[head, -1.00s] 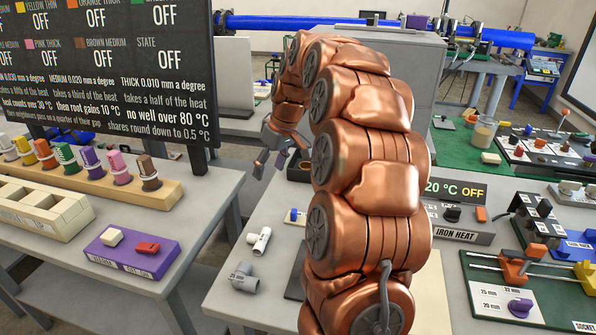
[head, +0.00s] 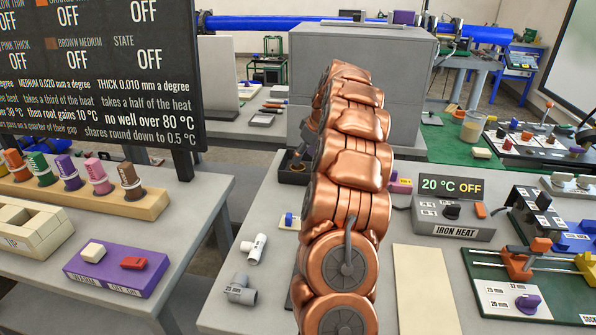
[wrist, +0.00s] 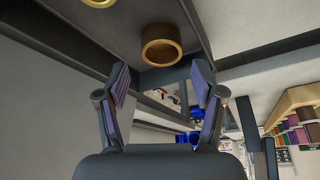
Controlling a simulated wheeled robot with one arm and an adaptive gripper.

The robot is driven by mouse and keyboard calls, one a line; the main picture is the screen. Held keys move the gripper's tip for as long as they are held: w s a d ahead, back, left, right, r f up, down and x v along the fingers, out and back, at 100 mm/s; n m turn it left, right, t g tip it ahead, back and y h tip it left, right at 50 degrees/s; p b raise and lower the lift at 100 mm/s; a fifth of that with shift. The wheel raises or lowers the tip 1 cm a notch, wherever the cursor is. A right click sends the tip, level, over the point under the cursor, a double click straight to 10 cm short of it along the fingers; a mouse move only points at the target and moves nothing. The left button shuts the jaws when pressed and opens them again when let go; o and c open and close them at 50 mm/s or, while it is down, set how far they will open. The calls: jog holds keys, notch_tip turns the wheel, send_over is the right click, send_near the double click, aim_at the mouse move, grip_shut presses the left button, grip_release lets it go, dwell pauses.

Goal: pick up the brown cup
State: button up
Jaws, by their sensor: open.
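In the wrist view, a brown, round, open-mouthed cup (wrist: 161,50) stands against a dark grey surface, ahead of my gripper (wrist: 160,84). My gripper is open, with its two fingers wide apart and nothing between them. The cup lies beyond the fingertips, roughly centred between them, with a gap left. In the head view my copper-coloured arm reaches over the grey table and hides most of the gripper. I cannot make out the brown cup in the head view.
A dark box (head: 292,169) stands beside my arm on the grey table. Pipe fittings (head: 254,249) lie left of the arm, an iron heat box (head: 453,220) right. A gold ring (wrist: 98,3) shows at the wrist view's top edge. A purple switch box (head: 118,270) is farther left.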

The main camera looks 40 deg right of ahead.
jog(key=x, duration=0.2)
jog(key=p+x, duration=0.1)
jog(key=shift+w+a+f, duration=0.15)
jog(key=shift+w+f, duration=0.1)
jog(key=shift+w, duration=0.15)
jog(key=shift+w+f, duration=0.2)
jog(key=shift+f, duration=0.3)
jog(key=c, duration=1)
jog(key=shift+o, duration=0.2)
